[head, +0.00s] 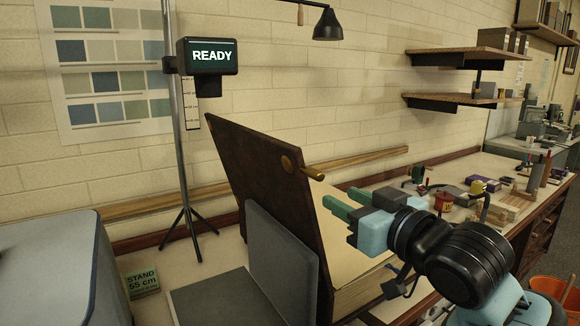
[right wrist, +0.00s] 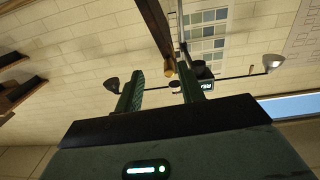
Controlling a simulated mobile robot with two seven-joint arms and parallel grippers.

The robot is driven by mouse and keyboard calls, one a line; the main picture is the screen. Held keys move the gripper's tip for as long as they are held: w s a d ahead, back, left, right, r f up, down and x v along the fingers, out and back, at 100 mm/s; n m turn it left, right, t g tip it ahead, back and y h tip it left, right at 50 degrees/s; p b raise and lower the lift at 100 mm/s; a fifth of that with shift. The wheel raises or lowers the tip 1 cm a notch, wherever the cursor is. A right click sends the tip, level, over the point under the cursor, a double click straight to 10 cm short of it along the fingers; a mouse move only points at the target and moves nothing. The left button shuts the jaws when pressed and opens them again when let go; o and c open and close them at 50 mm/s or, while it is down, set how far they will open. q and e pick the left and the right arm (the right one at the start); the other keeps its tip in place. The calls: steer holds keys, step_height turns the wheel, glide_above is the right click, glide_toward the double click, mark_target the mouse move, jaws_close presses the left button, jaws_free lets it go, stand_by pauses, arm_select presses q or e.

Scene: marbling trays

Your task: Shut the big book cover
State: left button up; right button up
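The big book stands on the bench in the head view with its dark brown cover (head: 255,185) raised and leaning back to the left. Its cream pages (head: 345,250) lie exposed on the right. A brass handle (head: 312,173) sticks out of the cover near its top edge. My right gripper (head: 338,198) is open and empty, just right of and below the handle in the picture. In the right wrist view, the handle (right wrist: 169,69) shows beyond and between the two spread green fingertips (right wrist: 161,74), with no visible contact. My left gripper is not in view.
A grey angled support (head: 282,255) stands left of the cover. A tripod stand (head: 185,180) carries a READY display (head: 208,56) behind it. Small bottles and blocks (head: 500,205) clutter the right side.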

mark_target(322, 177)
steer(key=shift+a+r+n+y, duration=0.15)
steer(key=shift+a+r, duration=0.15)
steer(key=shift+r, duration=0.3)
steer(key=shift+a+r+n+y, duration=0.15)
steer(key=shift+a+r, duration=0.1)
steer(key=shift+r, duration=0.35)
steer(key=shift+s, duration=0.15)
steer(key=shift+x, duration=3.85)
steer(key=shift+c, duration=0.2)
jaws_close()
